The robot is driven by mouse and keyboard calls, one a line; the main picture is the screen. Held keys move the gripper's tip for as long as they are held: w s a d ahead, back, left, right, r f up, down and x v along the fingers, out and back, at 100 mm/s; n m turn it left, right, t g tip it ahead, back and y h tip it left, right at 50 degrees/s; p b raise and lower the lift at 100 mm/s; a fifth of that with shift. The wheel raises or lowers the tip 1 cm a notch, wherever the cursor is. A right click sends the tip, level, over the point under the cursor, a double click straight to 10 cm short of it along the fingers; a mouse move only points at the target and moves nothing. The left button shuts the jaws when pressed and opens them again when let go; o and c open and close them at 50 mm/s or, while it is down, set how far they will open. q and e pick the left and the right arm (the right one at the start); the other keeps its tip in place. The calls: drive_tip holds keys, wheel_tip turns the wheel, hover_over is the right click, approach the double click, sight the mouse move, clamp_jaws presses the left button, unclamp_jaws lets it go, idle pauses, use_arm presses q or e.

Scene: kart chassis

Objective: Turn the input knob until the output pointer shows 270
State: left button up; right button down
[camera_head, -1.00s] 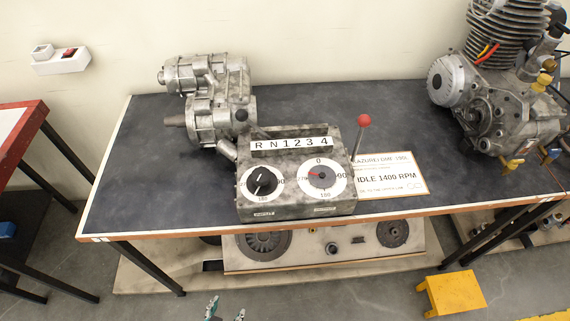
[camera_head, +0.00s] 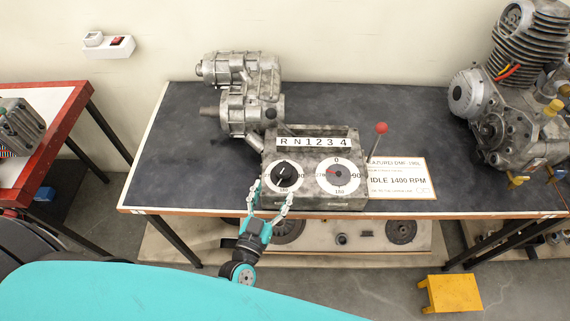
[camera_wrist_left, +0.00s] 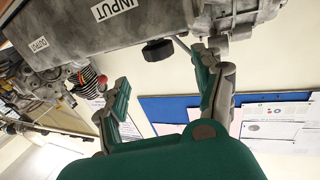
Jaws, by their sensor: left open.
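The grey metal box (camera_head: 315,196) stands on the dark bench with two round white dials. The input knob (camera_head: 286,174) is black, with a white line, on the left dial; the output dial (camera_head: 336,186) is on the right. Its red pointer (camera_head: 331,172) points up-left, near the 270 side. My left gripper (camera_head: 269,191) is open and empty, its fingers spread below and to either side of the knob. In the left wrist view the black knob (camera_wrist_left: 158,51) sticks out beyond the open fingertips (camera_wrist_left: 165,68), near the INPUT label. My right gripper is out of view.
A red-tipped lever (camera_head: 380,128) stands beside a white placard (camera_head: 402,180) on the right. A gearbox casting (camera_head: 240,95) lies behind the box; an engine (camera_head: 505,115) sits at far right. A yellow stool (camera_head: 452,293) is on the floor.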

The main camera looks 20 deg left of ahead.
sight(281, 176)
use_arm(q)
drive_tip(key=w, duration=0.9)
drive_tip(key=shift+w+d+p, duration=0.1)
drive_tip(key=shift+d+p, duration=0.1)
drive_tip(key=shift+p, duration=0.2)
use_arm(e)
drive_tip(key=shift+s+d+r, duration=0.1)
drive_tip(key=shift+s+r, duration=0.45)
use_arm(q)
drive_tip(key=c, duration=1.2)
drive_tip(key=shift+c, duration=0.3)
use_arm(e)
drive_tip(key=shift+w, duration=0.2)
use_arm(q)
drive_tip(key=shift+f+m+h, duration=0.15)
drive_tip(key=shift+m+h, duration=0.15)
drive_tip(key=shift+h, duration=0.2)
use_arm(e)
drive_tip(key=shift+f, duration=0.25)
